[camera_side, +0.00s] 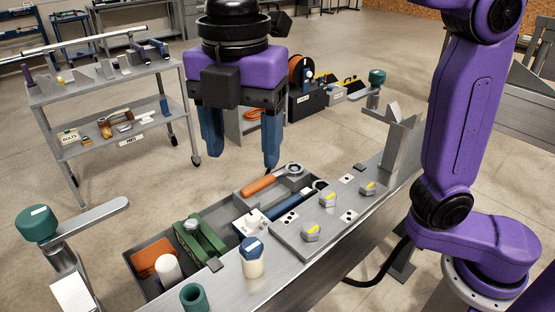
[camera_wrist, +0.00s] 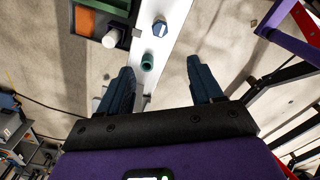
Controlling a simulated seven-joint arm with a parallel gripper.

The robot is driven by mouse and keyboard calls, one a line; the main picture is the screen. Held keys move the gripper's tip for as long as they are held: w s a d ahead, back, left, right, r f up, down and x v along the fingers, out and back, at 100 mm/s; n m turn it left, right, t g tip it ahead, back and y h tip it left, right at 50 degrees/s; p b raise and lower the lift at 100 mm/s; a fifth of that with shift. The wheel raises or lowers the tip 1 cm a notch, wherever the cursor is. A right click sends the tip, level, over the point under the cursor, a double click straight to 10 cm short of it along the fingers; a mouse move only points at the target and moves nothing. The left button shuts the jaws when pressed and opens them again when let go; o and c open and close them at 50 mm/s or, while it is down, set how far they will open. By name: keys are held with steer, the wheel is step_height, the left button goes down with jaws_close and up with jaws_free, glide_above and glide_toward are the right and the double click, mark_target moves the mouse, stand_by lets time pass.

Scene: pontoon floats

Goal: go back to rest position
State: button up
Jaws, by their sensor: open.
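My gripper (camera_side: 240,148) hangs above the back edge of the bench in the side view, its two blue fingers pointing down and spread apart. It is open with nothing between the fingers. In the wrist view my gripper (camera_wrist: 160,80) also shows open and empty, with the bench strip and a green ring beyond the fingertips. No object touches the fingers.
A shelf cart (camera_side: 100,95) stands behind at left. Space around the fingers is clear.

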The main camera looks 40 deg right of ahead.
steer(key=s+d+f+m, duration=0.3)
steer(key=d+f, duration=0.3)
steer(key=d, duration=0.3)
steer(key=s+d+f+m, duration=0.4)
steer(key=s+d+f, duration=0.1)
steer(key=d, duration=0.3)
steer(key=s+d+f+m, duration=0.4)
steer(key=d+f, duration=0.4)
steer(key=d, duration=0.1)
steer(key=shift+s+d, duration=0.35)
steer(key=shift+w, duration=0.1)
steer(key=shift+c, duration=0.9)
steer(key=m, duration=1.3)
glide_toward(251, 244)
steer(key=shift+f, duration=4.2)
